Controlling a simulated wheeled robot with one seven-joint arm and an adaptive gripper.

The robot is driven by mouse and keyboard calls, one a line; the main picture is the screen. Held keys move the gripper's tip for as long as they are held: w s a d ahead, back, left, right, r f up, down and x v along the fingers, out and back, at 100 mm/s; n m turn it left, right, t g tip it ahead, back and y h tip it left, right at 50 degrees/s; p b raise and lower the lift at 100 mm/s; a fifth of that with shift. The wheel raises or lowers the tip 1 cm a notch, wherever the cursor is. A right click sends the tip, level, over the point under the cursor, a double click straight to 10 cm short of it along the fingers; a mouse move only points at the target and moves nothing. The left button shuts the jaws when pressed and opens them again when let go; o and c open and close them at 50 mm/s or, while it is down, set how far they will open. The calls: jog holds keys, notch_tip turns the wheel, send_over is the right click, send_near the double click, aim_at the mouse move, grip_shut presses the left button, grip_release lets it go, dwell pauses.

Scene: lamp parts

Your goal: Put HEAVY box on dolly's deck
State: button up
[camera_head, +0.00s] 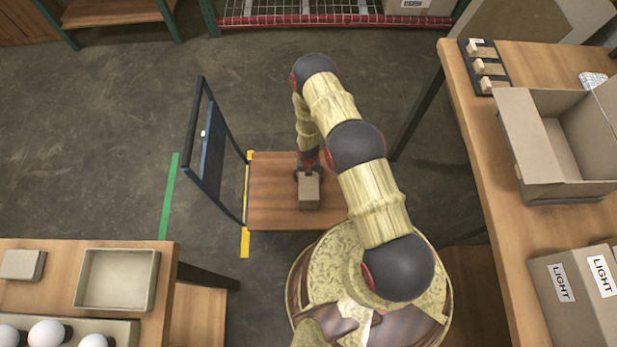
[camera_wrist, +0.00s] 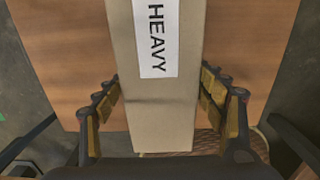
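The HEAVY box (camera_head: 309,193) is a tan carton seen over the dolly's wooden deck (camera_head: 270,190), right of the deck's middle. In the wrist view the box (camera_wrist: 165,115) shows a white HEAVY label. My gripper (camera_head: 308,173) is at the box's far end in the head view. In the wrist view the fingers of my gripper (camera_wrist: 161,85) straddle the box, with the fingertips close to both its sides. I cannot tell whether they press on it. The box's underside is hidden, so contact with the deck is unclear.
The dolly's upright handle (camera_head: 212,150) stands at the deck's left. Yellow and green floor strips lie there. A right table (camera_head: 480,150) holds an open carton (camera_head: 535,150) and LIGHT boxes (camera_head: 565,300). A lower-left table (camera_head: 55,262) holds a tray (camera_head: 117,279) and bulbs.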

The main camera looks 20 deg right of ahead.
jog(key=o, duration=0.4)
jog(key=shift+c, duration=0.2)
jog(key=shift+r, duration=0.1)
